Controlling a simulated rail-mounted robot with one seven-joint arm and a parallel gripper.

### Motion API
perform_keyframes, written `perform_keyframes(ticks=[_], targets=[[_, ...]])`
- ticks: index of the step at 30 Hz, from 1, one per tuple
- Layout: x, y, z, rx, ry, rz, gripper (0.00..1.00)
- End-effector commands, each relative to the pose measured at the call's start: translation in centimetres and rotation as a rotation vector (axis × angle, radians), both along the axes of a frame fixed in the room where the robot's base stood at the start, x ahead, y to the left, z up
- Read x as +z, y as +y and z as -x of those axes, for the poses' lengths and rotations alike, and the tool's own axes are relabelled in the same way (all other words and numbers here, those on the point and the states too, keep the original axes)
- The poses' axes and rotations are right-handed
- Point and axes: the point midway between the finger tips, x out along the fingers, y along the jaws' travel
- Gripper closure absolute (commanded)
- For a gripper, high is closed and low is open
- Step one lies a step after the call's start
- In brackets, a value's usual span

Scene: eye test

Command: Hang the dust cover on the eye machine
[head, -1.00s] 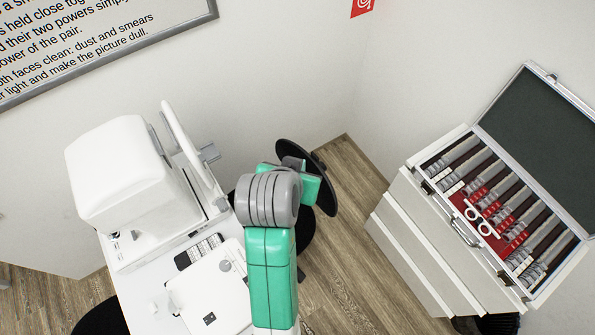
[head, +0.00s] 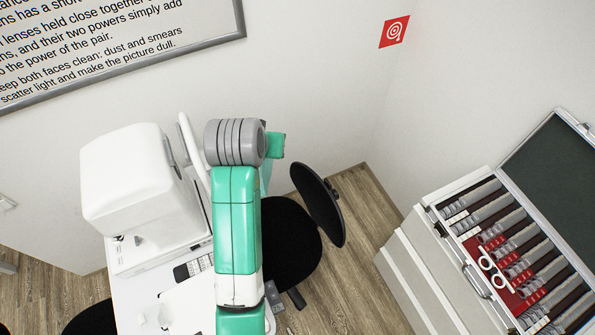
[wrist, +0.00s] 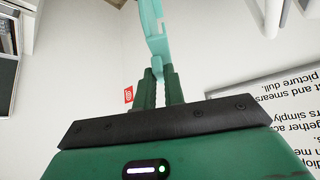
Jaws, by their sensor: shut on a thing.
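The eye machine (head: 130,178) is a white boxy unit on the white table at the left in the head view. Its upright frame faces right, toward my arm. My gripper (wrist: 160,84) points away from the wrist camera, its dark green fingers shut on a thin light teal piece (wrist: 155,35) that looks like the dust cover. The piece runs up out of the wrist view. In the head view my arm's grey joint stands close to the right of the machine's frame and hides most of the gripper and the held piece.
A keypad (head: 194,267) lies on the white table (head: 128,292). A black chair (head: 290,238) with a round backrest stands right of my arm. An open lens case (head: 463,262) rests on a white cabinet at the right. Bare floor lies between chair and cabinet.

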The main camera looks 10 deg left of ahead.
Motion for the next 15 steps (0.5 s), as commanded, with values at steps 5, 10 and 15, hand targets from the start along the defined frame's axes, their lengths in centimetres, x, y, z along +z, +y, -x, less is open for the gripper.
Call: perform_keyframes(ticks=[5,10,15], targets=[[2.9,9.7,-3.2,0.199,-0.006,-0.004,1.0],[5.4,16.8,-4.0,0.347,-0.006,-0.004,1.0],[5.9,21.8,-4.0,0.454,-0.003,-0.002,1.0]])
